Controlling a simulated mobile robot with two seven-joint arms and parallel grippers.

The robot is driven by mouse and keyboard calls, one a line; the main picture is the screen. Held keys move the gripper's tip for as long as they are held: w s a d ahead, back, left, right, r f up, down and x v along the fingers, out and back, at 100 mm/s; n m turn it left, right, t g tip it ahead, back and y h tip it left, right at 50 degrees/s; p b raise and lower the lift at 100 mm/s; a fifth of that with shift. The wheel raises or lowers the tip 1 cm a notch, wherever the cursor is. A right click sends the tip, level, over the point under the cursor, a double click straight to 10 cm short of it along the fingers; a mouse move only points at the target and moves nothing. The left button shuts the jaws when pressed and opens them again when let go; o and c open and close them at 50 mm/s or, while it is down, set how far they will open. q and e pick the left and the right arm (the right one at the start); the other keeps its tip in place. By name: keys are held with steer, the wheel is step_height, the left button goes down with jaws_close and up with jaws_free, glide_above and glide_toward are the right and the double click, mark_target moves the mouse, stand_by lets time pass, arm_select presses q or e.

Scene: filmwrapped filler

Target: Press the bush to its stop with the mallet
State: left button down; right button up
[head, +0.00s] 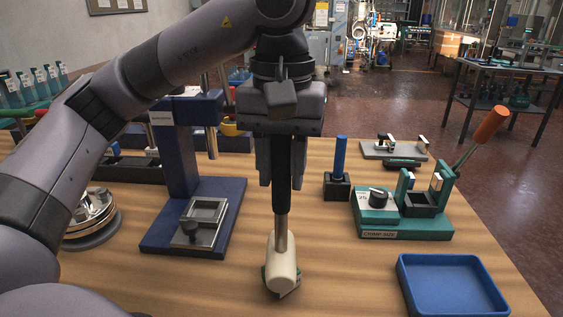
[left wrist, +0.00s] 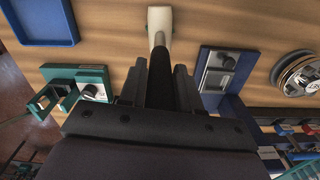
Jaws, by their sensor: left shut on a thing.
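My left gripper (head: 281,178) is shut on the black handle of the mallet (head: 283,258) and holds it upright, head down. The mallet has a metal shaft and a cream-white head. The head is right over a small green and metal block (head: 290,293) on the wooden table, and hides most of it. I cannot make out the bush, nor whether the head touches anything below. In the left wrist view, the mallet head (left wrist: 159,20) shows beyond my left gripper (left wrist: 161,78). My right gripper is not in view.
A blue press stand (head: 227,207) is to the left. A blue rod in a black holder (head: 337,187), a green crimping fixture with an orange lever (head: 405,230) and an empty blue tray (head: 452,291) are to the right. The wood around the mallet head is clear.

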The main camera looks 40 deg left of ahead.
arm_select(q)
steer(key=shift+r+p, duration=2.35)
steer(key=shift+r, duration=0.15)
